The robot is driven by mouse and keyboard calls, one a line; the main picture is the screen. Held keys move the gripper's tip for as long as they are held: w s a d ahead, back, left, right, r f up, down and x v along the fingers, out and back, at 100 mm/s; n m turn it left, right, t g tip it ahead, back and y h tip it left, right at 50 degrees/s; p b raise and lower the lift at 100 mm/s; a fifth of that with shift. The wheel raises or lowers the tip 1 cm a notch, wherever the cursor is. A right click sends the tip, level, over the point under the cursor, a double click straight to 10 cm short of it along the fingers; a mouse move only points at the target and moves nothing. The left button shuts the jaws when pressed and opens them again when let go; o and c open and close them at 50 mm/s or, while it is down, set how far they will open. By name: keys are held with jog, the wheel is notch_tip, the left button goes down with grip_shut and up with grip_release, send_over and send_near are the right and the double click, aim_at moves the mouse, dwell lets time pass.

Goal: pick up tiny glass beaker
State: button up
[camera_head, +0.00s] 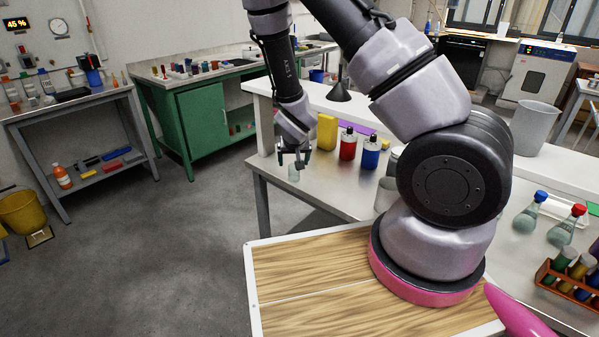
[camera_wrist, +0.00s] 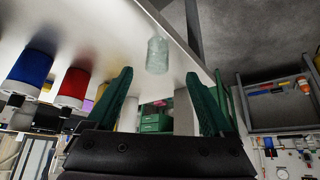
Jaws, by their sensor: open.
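The tiny glass beaker (camera_head: 294,174) is clear and pale. It stands on the metal bench (camera_head: 334,186) near its left edge, just below my gripper (camera_head: 292,163) in the head view. In the wrist view the beaker (camera_wrist: 157,56) shows beyond the fingertips, roughly centred between them. My gripper (camera_wrist: 162,78) has its two green-dark fingers spread wide with nothing between them. I cannot tell the exact gap between fingertips and beaker.
A raised white shelf (camera_head: 311,97) runs along the bench's back. The bench's left edge is close to the beaker.

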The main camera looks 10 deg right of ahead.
aim_at(294, 170)
jog(key=x, duration=0.5)
jog(key=shift+w+d+f, duration=0.1)
jog(key=shift+f, duration=0.05)
jog(key=x, duration=0.5)
jog(key=shift+w+d, duration=0.15)
jog(key=shift+w, duration=0.1)
jog(key=shift+c, duration=0.3)
grip_shut()
jog(key=shift+r, duration=0.35)
